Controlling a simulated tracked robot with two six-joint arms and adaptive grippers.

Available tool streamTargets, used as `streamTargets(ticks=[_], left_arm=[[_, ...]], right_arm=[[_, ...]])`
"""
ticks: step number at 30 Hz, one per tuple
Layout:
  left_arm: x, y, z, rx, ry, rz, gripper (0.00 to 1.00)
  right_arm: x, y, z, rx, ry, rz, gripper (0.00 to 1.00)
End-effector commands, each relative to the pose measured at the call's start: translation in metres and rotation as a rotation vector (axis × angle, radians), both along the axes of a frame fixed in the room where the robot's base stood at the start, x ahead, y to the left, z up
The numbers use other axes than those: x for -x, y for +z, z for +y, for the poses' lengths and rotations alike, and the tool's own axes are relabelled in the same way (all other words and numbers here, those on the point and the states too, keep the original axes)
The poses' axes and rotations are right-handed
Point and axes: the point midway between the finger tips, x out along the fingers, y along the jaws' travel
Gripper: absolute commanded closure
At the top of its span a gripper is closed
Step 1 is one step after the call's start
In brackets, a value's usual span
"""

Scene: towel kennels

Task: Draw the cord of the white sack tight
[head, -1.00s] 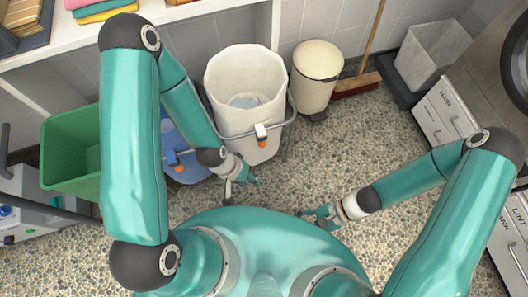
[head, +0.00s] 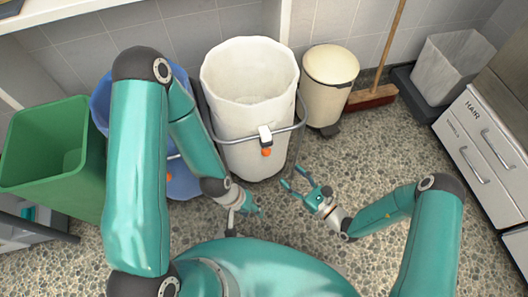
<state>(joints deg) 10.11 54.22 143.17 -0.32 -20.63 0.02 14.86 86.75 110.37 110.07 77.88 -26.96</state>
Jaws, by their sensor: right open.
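The white sack (head: 246,115) stands upright and wide open in a grey metal hoop frame (head: 222,139), left of centre in the head view. On its front is a white cord lock (head: 265,132) with an orange end (head: 267,152) just below it. I cannot make out the cord itself. My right gripper (head: 292,187) is open and empty, low and to the right of the sack's front, apart from the orange end. My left gripper (head: 250,209) is below the sack's front, apart from the cord lock; its fingers are too small to read.
A blue sack (head: 102,104), partly hidden by my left arm, stands left of the white sack, with a green bin (head: 45,150) beyond it. A cream pedal bin (head: 328,88) and a broom (head: 372,96) stand at right. Pebbled floor (head: 375,160) is clear right of my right gripper.

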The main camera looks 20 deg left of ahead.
Motion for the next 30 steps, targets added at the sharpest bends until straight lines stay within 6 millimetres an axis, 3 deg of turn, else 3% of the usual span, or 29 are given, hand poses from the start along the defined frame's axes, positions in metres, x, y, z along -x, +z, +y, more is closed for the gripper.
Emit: streamTargets(ticks=[9,15,21,30], left_arm=[[0.000,-0.014,0.000,0.000,0.000,0.000,0.60],[0.000,-0.021,0.000,0.000,0.000,0.000,0.60],[0.000,-0.024,0.000,0.000,0.000,0.000,0.60],[0.000,-0.024,0.000,0.000,0.000,0.000,0.60]], right_arm=[[-0.032,-0.001,0.064,-0.001,0.008,-0.004,0.42],[-0.049,-0.002,0.093,0.000,0.005,-0.002,0.42],[-0.057,-0.001,0.107,0.000,0.005,0.001,0.42],[-0.058,0.000,0.109,0.000,0.004,0.001,0.42]])
